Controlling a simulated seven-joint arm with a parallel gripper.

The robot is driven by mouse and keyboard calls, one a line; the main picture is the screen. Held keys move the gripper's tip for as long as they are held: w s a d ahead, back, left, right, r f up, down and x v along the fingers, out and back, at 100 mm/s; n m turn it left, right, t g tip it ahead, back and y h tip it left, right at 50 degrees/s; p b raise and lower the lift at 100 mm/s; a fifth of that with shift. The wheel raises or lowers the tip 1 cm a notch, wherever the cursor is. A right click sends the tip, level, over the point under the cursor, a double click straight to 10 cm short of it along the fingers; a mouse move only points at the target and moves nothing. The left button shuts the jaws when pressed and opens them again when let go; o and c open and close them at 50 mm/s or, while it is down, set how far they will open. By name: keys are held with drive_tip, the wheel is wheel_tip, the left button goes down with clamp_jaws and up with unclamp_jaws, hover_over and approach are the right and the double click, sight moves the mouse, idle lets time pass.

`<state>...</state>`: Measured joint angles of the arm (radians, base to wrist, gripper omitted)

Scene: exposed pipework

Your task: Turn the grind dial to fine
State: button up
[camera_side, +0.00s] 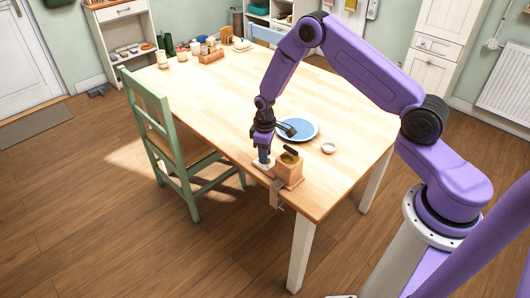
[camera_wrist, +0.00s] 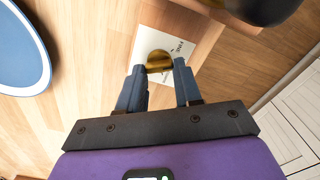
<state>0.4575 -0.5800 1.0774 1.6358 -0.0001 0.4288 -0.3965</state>
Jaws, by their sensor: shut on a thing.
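The grind dial (camera_wrist: 159,60) is a round brass knob with a dark line across it, on a white label plate (camera_wrist: 150,40) in the wrist view. The word FINE is printed on the plate to the right of the dial; the other lettering is too small or covered to read. My gripper (camera_wrist: 159,67) has its two fingers on either side of the dial, shut on it. In the side view my gripper (camera_side: 264,160) points down at the plate beside the wooden grinder box (camera_side: 289,172); the dial is hidden there by the fingers.
The grinder is clamped at the table's front edge, with a dark part on top. A green chair (camera_side: 175,150) is at the left. The middle of the table (camera_side: 215,100) is clear.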

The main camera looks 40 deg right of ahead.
drive_tip(key=n, duration=0.5)
drive_tip(key=shift+s+a+n, duration=0.1)
drive_tip(key=shift+n, duration=0.2)
idle(0.5)
drive_tip(key=o, duration=1)
drive_tip(key=shift+o, duration=0.2)
drive_tip(key=shift+r, duration=0.1)
wheel_tip(320, 180, up, 17)
drive_tip(key=shift+r, duration=0.1)
